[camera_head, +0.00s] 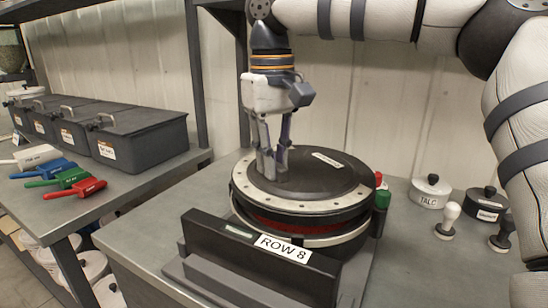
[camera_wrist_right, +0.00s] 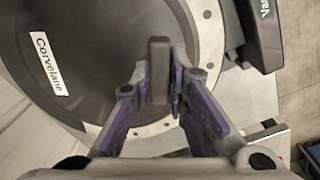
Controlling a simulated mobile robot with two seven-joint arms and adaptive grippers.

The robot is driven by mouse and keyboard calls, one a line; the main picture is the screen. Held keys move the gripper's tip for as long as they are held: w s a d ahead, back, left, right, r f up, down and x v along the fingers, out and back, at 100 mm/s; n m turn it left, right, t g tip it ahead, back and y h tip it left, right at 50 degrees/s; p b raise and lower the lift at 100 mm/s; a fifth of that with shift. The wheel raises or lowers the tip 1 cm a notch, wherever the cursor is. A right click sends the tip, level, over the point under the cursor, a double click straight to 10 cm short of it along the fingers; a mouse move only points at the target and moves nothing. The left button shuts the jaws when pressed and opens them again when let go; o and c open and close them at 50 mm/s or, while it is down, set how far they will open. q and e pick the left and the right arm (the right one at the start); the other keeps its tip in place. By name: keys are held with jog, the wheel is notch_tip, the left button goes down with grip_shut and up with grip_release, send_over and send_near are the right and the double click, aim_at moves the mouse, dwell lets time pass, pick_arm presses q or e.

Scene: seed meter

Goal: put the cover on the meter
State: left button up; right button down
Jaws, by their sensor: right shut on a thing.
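The cover (camera_head: 320,178) is a round black disc with a pale, bolt-dotted rim and a white label; in the right wrist view (camera_wrist_right: 95,35) the label reads "Corvelane". My right gripper (camera_head: 273,166) points down and is shut on the cover's grey bar handle (camera_wrist_right: 159,58). The cover lies over the meter (camera_head: 345,248), a round dark housing with a pale ring. A red band shows between the cover's rim and that ring at the front. I cannot tell whether the cover touches the meter all around. My left gripper is out of view.
A dark front plate labelled "ROW 8" (camera_head: 286,248) stands before the meter. A green-and-red item (camera_head: 382,195) is close on its right. A TALC pot (camera_head: 430,191), a dark pot (camera_head: 487,204) and knobbed tools (camera_head: 449,220) stand farther right. Bins (camera_head: 135,138) and coloured scoops (camera_head: 75,184) occupy the left bench.

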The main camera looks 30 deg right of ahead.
jog(key=shift+f, duration=1.05)
dwell(1.5)
jog(key=c, duration=1.5)
grip_release()
jog(key=shift+c, duration=0.3)
jog(key=shift+r, duration=4.75)
